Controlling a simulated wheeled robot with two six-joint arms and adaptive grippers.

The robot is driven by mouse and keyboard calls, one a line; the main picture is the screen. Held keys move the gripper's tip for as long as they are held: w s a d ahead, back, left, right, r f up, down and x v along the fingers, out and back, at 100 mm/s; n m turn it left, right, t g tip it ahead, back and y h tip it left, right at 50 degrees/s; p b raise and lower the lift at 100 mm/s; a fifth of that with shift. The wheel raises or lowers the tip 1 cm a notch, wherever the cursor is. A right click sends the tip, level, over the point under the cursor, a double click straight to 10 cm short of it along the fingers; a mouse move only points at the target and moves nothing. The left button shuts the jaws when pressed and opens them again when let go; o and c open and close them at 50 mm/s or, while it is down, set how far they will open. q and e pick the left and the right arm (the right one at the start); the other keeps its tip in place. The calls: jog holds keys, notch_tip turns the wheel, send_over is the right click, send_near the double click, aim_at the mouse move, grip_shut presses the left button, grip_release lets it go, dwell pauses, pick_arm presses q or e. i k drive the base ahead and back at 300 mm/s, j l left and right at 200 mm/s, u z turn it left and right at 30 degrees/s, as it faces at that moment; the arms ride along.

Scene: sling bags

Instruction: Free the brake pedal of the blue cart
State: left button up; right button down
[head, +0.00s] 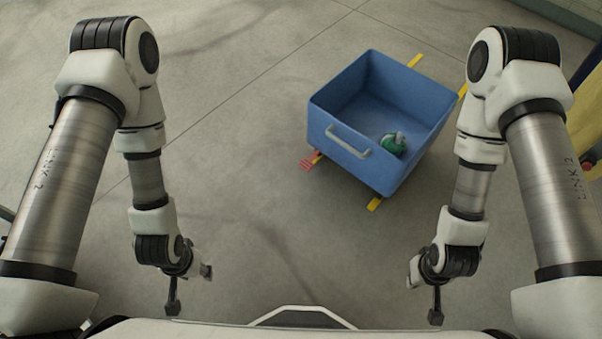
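The blue cart (345,172) is an open blue bin standing on the floor, a little right of the picture's middle. A pale bar handle (348,142) is on its near wall. A small red ridged piece, which looks like the brake pedal (306,164), sticks out low at the cart's left corner. I cannot tell whether it is pressed down. My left gripper (190,289) is open and empty, well below and left of the cart. My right gripper (424,297) is open and empty, below and right of the cart. Neither touches the cart.
A green, rounded object (392,143) lies inside the cart. Yellow strips (375,203) show at the floor around the cart's corners. A yellow and dark structure (587,112) with a red knob stands at the right edge. Bare concrete floor (270,225) lies between my arms and the cart.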

aim_at(306, 164)
jog(key=i+z, duration=0.1)
jog(key=z, duration=0.35)
jog(key=j+z, duration=0.15)
jog(key=z, duration=0.3)
jog(key=i+j+z, duration=0.1)
jog(key=z, duration=0.35)
jog(key=j+z, duration=0.2)
jog(key=z, duration=0.25)
jog(key=j+z, duration=0.15)
jog(key=j, duration=0.35)
jog(key=j+z, duration=0.2)
jog(key=j, duration=0.25)
jog(key=j+z, duration=0.15)
jog(key=j, duration=0.35)
jog(key=k+j+z, duration=0.15)
jog(key=j, duration=0.3)
jog(key=j+z, duration=0.15)
jog(key=j, duration=0.35)
jog(key=k+j+z, duration=0.2)
jog(key=j, duration=0.25)
jog(key=j+z, duration=0.15)
jog(key=j, duration=0.3)
jog(key=k+j+z, duration=0.15)
jog(key=j, duration=0.25)
jog(key=k+j, duration=0.15)
jog(key=j, duration=0.15)
jog(key=k+j, duration=0.15)
jog(key=j, duration=0.2)
jog(key=k+j, duration=0.15)
jog(key=j, duration=0.15)
